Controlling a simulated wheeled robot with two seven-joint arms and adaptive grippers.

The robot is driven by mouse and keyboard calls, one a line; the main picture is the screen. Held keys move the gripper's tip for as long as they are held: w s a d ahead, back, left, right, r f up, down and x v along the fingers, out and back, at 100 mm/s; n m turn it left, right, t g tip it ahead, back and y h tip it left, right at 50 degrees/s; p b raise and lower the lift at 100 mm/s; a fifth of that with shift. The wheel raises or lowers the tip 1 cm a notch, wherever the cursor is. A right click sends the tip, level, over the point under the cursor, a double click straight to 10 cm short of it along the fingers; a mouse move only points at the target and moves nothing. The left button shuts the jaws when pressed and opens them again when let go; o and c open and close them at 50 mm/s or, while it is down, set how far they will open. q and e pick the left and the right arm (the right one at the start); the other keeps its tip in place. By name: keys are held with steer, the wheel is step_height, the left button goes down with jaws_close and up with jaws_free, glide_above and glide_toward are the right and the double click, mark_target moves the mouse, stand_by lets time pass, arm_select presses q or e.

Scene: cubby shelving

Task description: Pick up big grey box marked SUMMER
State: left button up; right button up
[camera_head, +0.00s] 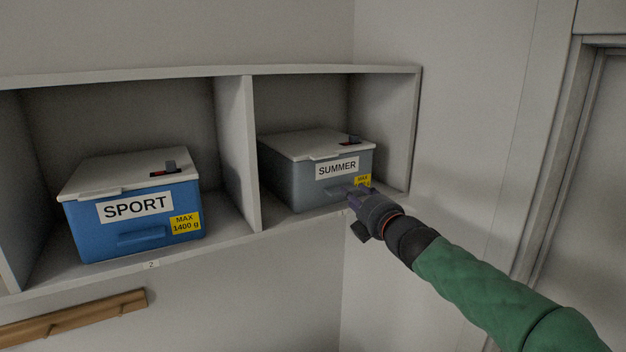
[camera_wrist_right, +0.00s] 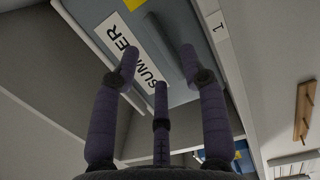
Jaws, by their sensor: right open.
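The grey box marked SUMMER (camera_head: 310,184) sits in the right cubby in the head view, with a white lid and a yellow MAX label partly hidden by my gripper. Its grey front and SUMMER label (camera_wrist_right: 136,62) also show in the right wrist view. My right gripper (camera_head: 354,192) is at the lower right of the box front, near its handle. In the right wrist view the fingers of my right gripper (camera_wrist_right: 160,70) are spread and empty in front of the box; I cannot tell whether they touch it. My left gripper is not in view.
A blue box marked SPORT (camera_head: 100,236) stands in the left cubby, behind a divider (camera_head: 236,150) from the grey box. The shelf (camera_head: 330,70) ends near a right wall. A wooden rail (camera_head: 75,317) is below left, and a door frame (camera_head: 560,150) is at right.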

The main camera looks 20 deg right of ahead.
mark_target(340, 184)
steer(key=w+p, duration=0.1)
steer(key=w, duration=0.4)
steer(key=shift+f, duration=0.1)
steer(key=shift+s, duration=0.1)
steer(key=shift+s, duration=0.1)
jaws_close()
steer(key=shift+r, duration=0.2)
